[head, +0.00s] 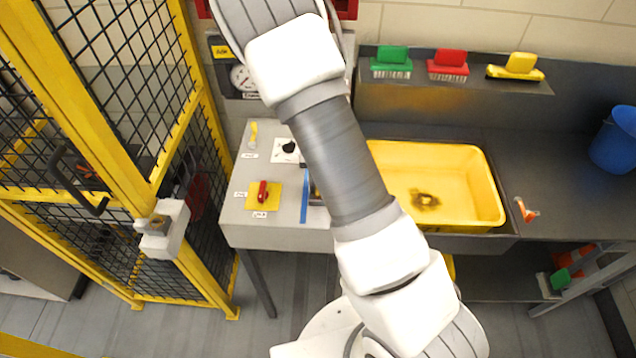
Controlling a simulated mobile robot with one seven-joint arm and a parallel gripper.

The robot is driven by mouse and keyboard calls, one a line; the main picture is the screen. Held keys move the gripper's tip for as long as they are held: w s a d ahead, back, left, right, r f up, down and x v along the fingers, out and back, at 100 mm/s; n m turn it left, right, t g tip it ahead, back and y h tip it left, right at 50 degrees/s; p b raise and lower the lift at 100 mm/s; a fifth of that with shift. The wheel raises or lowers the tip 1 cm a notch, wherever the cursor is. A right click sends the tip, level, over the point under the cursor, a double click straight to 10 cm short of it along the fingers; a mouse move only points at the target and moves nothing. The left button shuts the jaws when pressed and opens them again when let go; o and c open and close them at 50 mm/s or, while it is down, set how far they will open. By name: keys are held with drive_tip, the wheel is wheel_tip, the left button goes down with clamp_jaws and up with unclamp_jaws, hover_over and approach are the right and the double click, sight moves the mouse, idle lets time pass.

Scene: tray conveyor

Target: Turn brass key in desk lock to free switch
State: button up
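The grey desk (285,233) stands left of centre, partly hidden behind my arm. On its top is a yellow plate with a red handle-like switch (262,192) and small labels. Behind it, a black knob (289,147) sits on a white plate. A small yellow upright piece (252,135) stands at the back left above a label; I cannot tell whether it is the brass key. No key in a lock can be made out clearly. My gripper is out of view; only my arm links show, crossing the middle of the picture.
A yellow-framed mesh cage (193,110) with a latch box (163,230) stands close on the left. A yellow tub (450,180) sits in the counter to the right. Several brushes rest on the back ledge (430,82). A blue bucket (614,140) is at far right.

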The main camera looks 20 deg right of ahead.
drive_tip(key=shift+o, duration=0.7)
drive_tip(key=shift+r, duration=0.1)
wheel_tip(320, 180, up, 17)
drive_tip(key=p, duration=0.1)
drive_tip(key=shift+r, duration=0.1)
